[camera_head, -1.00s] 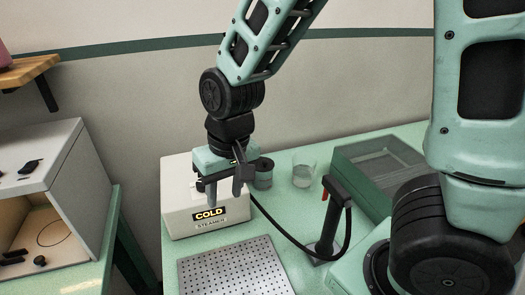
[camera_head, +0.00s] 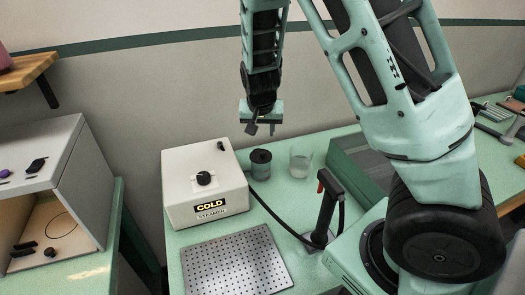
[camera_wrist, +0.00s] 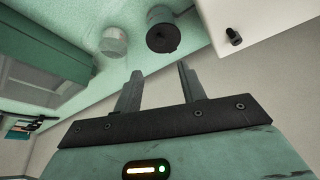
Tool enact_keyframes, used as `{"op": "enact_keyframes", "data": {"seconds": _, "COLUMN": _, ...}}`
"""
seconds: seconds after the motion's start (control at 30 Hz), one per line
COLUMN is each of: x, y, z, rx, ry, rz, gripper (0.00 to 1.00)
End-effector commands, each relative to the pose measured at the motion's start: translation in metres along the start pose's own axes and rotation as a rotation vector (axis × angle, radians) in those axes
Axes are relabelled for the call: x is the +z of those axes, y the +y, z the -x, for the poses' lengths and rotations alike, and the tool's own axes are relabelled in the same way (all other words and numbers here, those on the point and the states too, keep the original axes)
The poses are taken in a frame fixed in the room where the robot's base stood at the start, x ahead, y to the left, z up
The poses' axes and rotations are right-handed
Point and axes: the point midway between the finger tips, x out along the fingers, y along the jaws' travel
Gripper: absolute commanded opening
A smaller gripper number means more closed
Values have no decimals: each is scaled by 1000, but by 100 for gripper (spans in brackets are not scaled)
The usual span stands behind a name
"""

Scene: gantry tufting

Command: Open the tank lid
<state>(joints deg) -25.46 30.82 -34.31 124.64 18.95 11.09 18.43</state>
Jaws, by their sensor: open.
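The white steamer box (camera_head: 205,200) stands on the green table and bears a COLD label. A black dial (camera_head: 204,178) and a small black knob (camera_head: 221,146) sit on its top; the knob also shows in the wrist view (camera_wrist: 234,36). I cannot tell which part is the tank lid. A dark-topped cylinder (camera_head: 261,164) stands just right of the box, and its round dark top faces me in the wrist view (camera_wrist: 163,38). My gripper (camera_head: 262,130) is raised above and behind it, open and empty. The fingers (camera_wrist: 160,75) show apart in the wrist view.
A perforated metal plate (camera_head: 236,262) lies in front of the steamer. A black-handled tool on a stand (camera_head: 328,205) with a cable and a green bin (camera_head: 362,165) are to the right.

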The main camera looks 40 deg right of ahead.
Motion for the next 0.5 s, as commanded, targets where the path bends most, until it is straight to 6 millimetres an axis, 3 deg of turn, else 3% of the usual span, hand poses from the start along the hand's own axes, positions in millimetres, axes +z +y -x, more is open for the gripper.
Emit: {"op": "enact_keyframes", "data": {"seconds": 0.5, "x": 0, "y": 1, "z": -99, "rx": 1, "ry": -4, "rz": -1, "gripper": 41}}
